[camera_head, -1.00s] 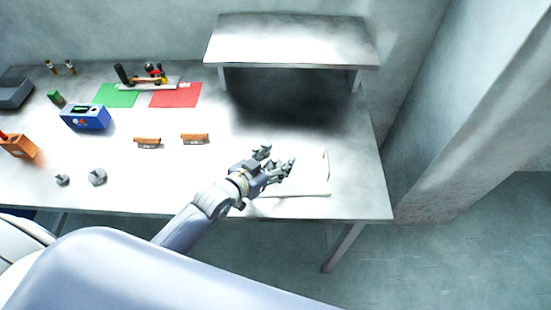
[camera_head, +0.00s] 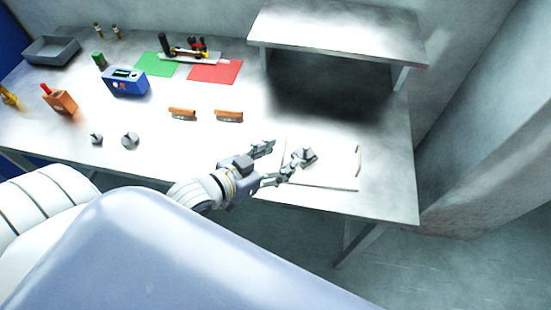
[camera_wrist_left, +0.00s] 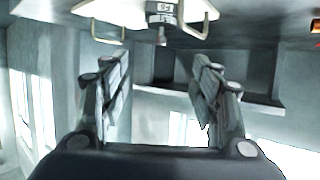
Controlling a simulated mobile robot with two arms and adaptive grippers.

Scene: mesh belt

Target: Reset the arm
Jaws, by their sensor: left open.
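My left gripper (camera_head: 280,159) is open and empty above the table, at the left edge of a white tray (camera_head: 335,172). Its fingers are spread apart in the left wrist view (camera_wrist_left: 160,85). A small grey weight (camera_head: 306,156) sits on the tray, just beyond the fingertips. The weight (camera_wrist_left: 161,14) and the tray (camera_wrist_left: 118,10) with its wire handles also show at the top of the left wrist view, apart from the fingers. My right gripper is not in view.
A raised shelf (camera_head: 335,32) stands at the back right. Two grey weights (camera_head: 130,140), brown-orange blocks (camera_head: 229,116), a blue device (camera_head: 125,82), an orange holder (camera_head: 60,102), a grey bin (camera_head: 52,50) and green (camera_head: 157,64) and red (camera_head: 214,71) mats lie left.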

